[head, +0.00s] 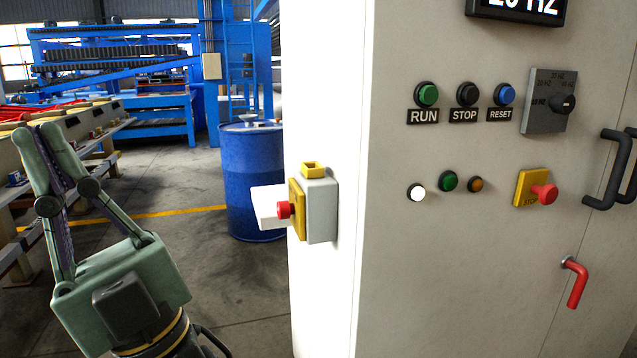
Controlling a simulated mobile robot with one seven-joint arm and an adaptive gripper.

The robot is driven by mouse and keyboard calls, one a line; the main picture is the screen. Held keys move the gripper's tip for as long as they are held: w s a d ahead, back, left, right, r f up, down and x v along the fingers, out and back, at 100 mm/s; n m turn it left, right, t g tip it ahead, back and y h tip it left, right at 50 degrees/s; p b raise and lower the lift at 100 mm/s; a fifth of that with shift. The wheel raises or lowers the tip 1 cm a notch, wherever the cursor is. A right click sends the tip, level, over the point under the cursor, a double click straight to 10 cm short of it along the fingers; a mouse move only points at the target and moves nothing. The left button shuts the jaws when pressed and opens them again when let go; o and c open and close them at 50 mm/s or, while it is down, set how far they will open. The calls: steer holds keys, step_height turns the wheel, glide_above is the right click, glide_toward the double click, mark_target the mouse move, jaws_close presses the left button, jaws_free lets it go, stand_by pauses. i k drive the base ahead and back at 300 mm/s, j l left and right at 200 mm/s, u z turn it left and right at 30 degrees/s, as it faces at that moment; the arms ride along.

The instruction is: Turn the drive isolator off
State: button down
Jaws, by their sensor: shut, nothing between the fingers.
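A red lever handle (577,285) sits on the front of the grey cabinet (450,270) at the lower right. Its grip hangs down from a small round pivot, and it looks like the isolator handle, though I see no label on it. My gripper (40,137) is at the left of the head view, with its green fingers pointing up. Its fingertips are together with nothing between them. It is well to the left of the cabinet and touches none of the controls.
The cabinet front carries RUN (426,95), STOP (467,94) and RESET (504,94) buttons, a speed dial (550,101), a red stop button (544,193) and a black door handle (610,170). A grey switch box (321,210) juts from its side. A blue drum (252,180) stands behind.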

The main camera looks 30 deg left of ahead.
mark_target(285, 210)
steer(key=j+u, duration=0.15)
steer(key=j, duration=0.5)
steer(key=i+j+u, duration=0.15)
steer(key=j, duration=0.5)
